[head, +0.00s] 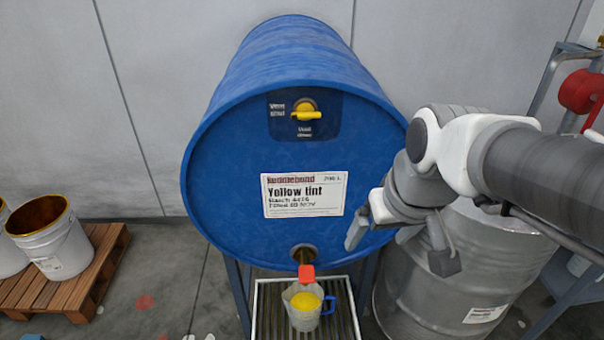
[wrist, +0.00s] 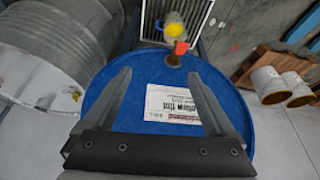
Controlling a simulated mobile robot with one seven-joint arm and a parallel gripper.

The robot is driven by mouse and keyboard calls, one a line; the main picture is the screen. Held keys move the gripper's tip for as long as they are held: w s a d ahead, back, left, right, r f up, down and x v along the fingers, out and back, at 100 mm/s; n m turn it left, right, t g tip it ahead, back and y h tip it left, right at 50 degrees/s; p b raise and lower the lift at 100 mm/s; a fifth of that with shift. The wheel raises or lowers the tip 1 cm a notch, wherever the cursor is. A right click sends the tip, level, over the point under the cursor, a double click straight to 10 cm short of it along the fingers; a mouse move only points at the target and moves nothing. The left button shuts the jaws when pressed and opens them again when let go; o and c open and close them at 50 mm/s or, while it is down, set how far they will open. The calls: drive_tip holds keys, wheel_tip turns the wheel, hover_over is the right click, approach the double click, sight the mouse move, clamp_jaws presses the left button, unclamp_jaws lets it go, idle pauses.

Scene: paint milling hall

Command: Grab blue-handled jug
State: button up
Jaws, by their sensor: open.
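The jug (head: 302,316) is a pale, translucent vessel with a blue handle (head: 330,305) on its right side and yellow liquid in it. It stands upright on a slatted grate (head: 345,320) under the red tap (head: 306,274) of a blue drum. My gripper (head: 378,241) is open and empty, in front of the drum's lower right, above and to the right of the jug. In the wrist view its two fingers (wrist: 159,75) are spread over the drum face.
The blue drum (head: 230,190) lies on its side with a "Yellow tint" label and a yellow vent knob (head: 306,112). A grey steel drum (head: 420,305) stands close to the right of the grate. White pails (head: 55,240) sit on a wooden pallet (head: 95,275) at left.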

drive_tip(key=w+a+f+g+b, duration=0.1)
drive_tip(key=w+f+b, duration=0.3)
drive_tip(key=w+f, duration=0.55)
drive_tip(key=w+a+f+g+b, duration=0.15)
drive_tip(key=w+f+b, duration=0.3)
drive_tip(key=f, duration=1.05)
drive_tip(key=m+g+b, duration=0.2)
drive_tip(key=b, duration=0.4)
approach(328, 311)
drive_tip(key=shift+w+a+f+h, duration=0.2)
drive_tip(key=shift+a+h, duration=0.1)
drive_tip(key=shift+a, duration=0.25)
wheel_tip(328, 311, down, 2)
drive_tip(key=shift+f+b, duration=0.25)
drive_tip(key=shift+b, duration=0.4)
drive_tip(key=f, duration=0.1)
drive_tip(key=f+b, duration=0.1)
drive_tip(key=f, duration=0.1)
drive_tip(key=f+b, duration=0.1)
drive_tip(key=f, duration=0.1)
drive_tip(key=shift+s+d+f, duration=0.1)
drive_tip(key=shift+s+d, duration=0.1)
drive_tip(key=shift+s, duration=0.15)
clamp_jaws()
